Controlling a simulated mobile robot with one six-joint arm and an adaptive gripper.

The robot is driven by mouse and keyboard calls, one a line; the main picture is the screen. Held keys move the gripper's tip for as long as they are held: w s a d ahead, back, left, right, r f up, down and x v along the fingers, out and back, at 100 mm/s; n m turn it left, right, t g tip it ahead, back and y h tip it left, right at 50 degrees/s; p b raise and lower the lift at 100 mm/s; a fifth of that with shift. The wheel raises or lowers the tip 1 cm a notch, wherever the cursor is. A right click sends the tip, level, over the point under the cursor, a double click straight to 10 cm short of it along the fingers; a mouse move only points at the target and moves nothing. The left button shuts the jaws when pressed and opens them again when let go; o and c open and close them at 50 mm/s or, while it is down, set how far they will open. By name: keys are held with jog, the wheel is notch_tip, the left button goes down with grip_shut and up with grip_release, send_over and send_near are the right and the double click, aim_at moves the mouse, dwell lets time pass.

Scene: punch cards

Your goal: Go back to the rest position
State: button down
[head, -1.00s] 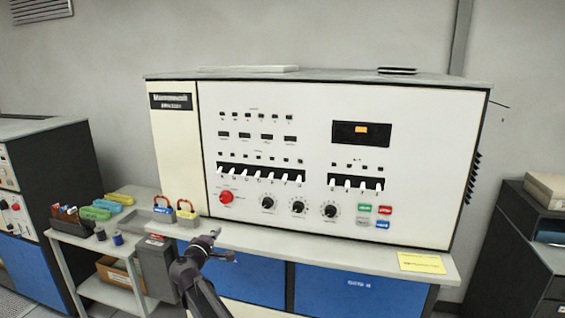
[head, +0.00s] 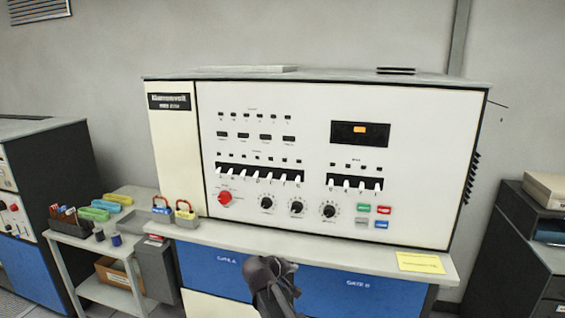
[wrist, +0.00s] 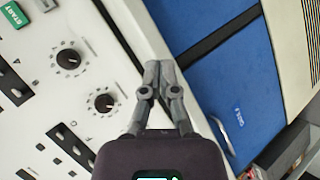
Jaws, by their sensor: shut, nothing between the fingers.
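My gripper (wrist: 158,66) is shut and empty in the wrist view, with its fingertips together. In the head view my gripper (head: 283,266) is at the bottom centre, in front of the machine's shelf edge and the blue doors. It appears apart from the control panel (head: 255,105), though the exact gap is hard to tell. The panel carries a red knob (head: 225,198), black dials (head: 297,207), rows of white switches and coloured buttons. Two dials also show in the wrist view (wrist: 103,102).
A yellow note (head: 420,262) lies on the shelf at right. A dark cabinet (head: 515,250) stands at right.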

jog(key=s+d+f+m+g+y, duration=0.3)
jog(key=s+d, duration=0.4)
jog(key=s, duration=0.3)
jog(key=s+d+f+m+g+y, duration=0.3)
jog(key=s+d, duration=0.4)
jog(key=s, duration=0.3)
notch_tip(320, 180, down, 3)
jog(key=g+y, duration=0.1)
jog(key=g, duration=0.1)
jog(key=shift+s+r+m+g, duration=0.2)
jog(key=shift+s+m+g, duration=0.1)
jog(key=shift+m+g, duration=0.1)
